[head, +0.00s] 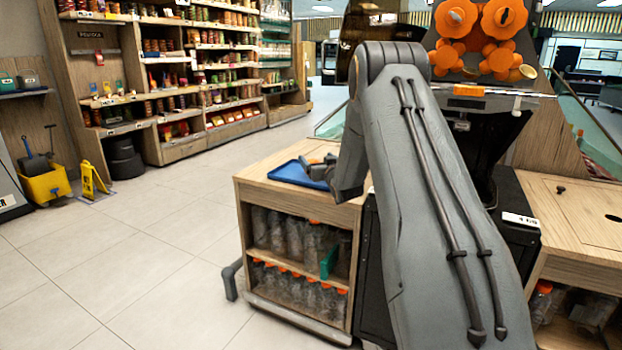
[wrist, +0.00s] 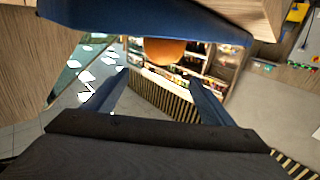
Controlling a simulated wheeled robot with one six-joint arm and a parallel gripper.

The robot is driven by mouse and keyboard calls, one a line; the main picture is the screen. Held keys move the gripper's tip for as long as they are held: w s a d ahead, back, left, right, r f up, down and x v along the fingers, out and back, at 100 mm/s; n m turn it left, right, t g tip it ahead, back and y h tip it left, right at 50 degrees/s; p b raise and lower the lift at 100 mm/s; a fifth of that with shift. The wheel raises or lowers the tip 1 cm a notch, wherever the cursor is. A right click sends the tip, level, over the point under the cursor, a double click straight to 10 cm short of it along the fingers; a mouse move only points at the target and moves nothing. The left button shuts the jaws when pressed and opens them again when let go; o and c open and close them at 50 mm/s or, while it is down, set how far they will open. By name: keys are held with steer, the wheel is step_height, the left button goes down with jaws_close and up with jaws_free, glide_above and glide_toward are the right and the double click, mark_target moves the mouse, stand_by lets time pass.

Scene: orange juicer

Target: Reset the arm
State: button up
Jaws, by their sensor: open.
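My arm reaches across the head view from the lower right and bends down at its far end. My gripper (head: 316,166) is low over the blue tray (head: 288,172) on the wooden cabinet. In the wrist view, which is upside down, the fingers of my gripper (wrist: 160,92) stand apart with nothing between them. An orange (wrist: 165,50) shows beyond the fingers, at the edge of the blue tray (wrist: 140,18). No orange shows on the tray in the head view.
The orange juicer (head: 478,40) stands behind my arm at the right. The cabinet (head: 262,183) holds several bottles below its top. A wooden counter (head: 575,215) is at the right.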

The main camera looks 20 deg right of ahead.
steer(key=s, duration=0.5)
steer(key=shift+s+a+r, duration=0.15)
steer(key=shift+a, duration=0.15)
steer(key=s+a+n+g+y, duration=0.1)
steer(key=s+a+g, duration=0.3)
steer(key=s+a, duration=0.5)
steer(key=s+a+g+y, duration=0.1)
steer(key=s+a+g, duration=0.35)
steer(key=a, duration=0.85)
steer(key=s+a+n+g, duration=0.15)
steer(key=s+a, duration=0.35)
steer(key=s, duration=0.5)
steer(key=s+a+g, duration=0.3)
steer(key=s+a, duration=0.2)
steer(key=s, duration=0.6)
steer(key=s+a+n+g+p, duration=0.1)
steer(key=s+a+g, duration=0.1)
steer(key=s, duration=0.7)
steer(key=s+a+n+g, duration=0.1)
steer(key=s+g, duration=0.2)
steer(key=s, duration=0.6)
steer(key=d+r+m+p, duration=0.3)
steer(key=d+r+p, duration=0.4)
steer(key=p, duration=0.8)
steer(key=shift+d+r, duration=0.25)
steer(key=shift+d, duration=0.3)
steer(key=shift+w, duration=0.1)
